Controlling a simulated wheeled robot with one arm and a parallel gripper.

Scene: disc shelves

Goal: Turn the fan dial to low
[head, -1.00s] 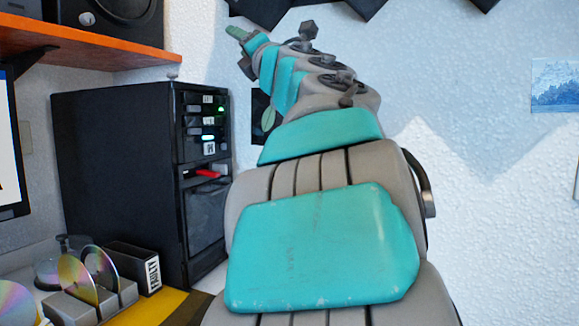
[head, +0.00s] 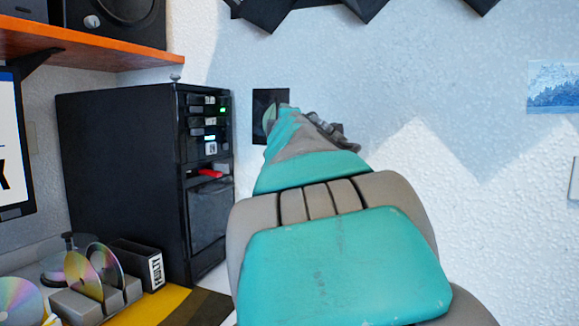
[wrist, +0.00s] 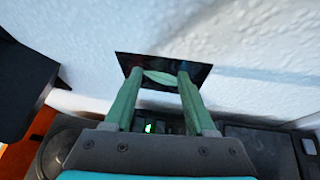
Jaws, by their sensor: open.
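My gripper (wrist: 158,76) shows in the wrist view as two green fingers set apart, with nothing between them that I can see held. In the head view my own arm hides most of it. The black tower (head: 120,180) stands at left in the head view, with a column of small labelled controls (head: 208,122) and lit lights on its front. Which control is the fan dial is too small to tell. In the wrist view a green light (wrist: 150,127) shows between the finger bases, low in the picture.
An orange shelf (head: 90,52) hangs above the tower. A disc rack (head: 85,303) stands at lower left. The wall at right is mostly clear.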

